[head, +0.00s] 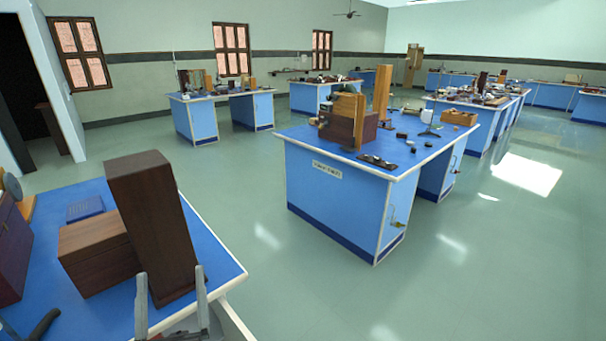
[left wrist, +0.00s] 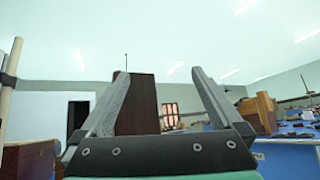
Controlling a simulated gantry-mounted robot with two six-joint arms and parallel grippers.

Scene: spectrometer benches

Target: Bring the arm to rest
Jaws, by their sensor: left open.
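My left gripper (head: 171,300) is at the bottom left of the head view, at the near edge of the blue bench (head: 222,262). Its two grey fingers stand apart, with nothing held between them. A tall dark wooden box (head: 152,215) stands upright just beyond the fingers. In the left wrist view the open left gripper (left wrist: 160,92) points towards this tall box (left wrist: 137,105), which shows between the fingers. Whether the fingers touch the box cannot be told. My right gripper is not in view.
A lower brown wooden box (head: 98,258) and a small blue box (head: 86,208) are on the near bench. A black-handled tool (head: 42,326) lies at its lower left. Another blue bench (head: 335,200) with wooden apparatus stands beyond. Open green floor (head: 270,285) lies between.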

